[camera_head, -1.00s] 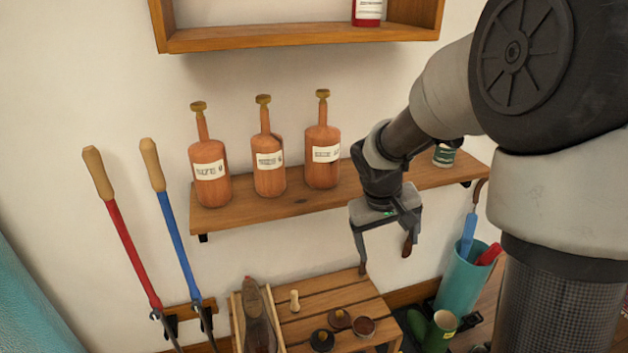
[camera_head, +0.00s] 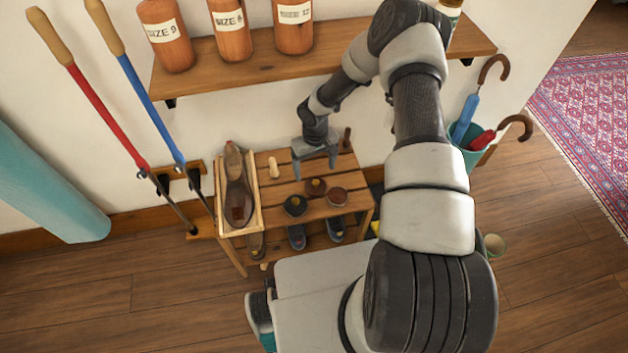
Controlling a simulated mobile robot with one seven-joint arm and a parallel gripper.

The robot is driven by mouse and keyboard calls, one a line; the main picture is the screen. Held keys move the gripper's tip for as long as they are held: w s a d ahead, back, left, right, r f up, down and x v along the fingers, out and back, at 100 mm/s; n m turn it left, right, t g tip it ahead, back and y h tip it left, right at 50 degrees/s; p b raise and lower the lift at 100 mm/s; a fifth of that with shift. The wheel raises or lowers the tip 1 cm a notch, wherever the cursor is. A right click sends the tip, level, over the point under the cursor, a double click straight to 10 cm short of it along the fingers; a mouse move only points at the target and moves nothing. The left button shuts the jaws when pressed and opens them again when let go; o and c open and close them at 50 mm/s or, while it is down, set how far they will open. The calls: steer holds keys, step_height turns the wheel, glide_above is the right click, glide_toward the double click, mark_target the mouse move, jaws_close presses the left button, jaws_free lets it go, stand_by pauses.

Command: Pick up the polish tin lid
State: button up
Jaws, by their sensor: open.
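My gripper (camera_head: 316,174) is open and empty, fingers pointing down, just behind and above the brown disc. I cannot tell how high it hangs above the rack.
A wooden tray with a brown shoe (camera_head: 238,190) stands at the rack's left. A small pale peg (camera_head: 273,167) and a dark brown upright handle (camera_head: 346,138) are near my gripper. A wall shelf (camera_head: 210,75) with bottle-shaped wooden forms is above. An umbrella bin (camera_head: 472,155) stands right.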

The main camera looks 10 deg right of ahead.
mark_target(315, 181)
step_height(315, 181, down, 7)
steer(key=shift+s+r+b, duration=0.1)
steer(key=shift+s+b, duration=0.05)
steer(key=shift+b, duration=0.5)
steer(key=c, duration=1.1)
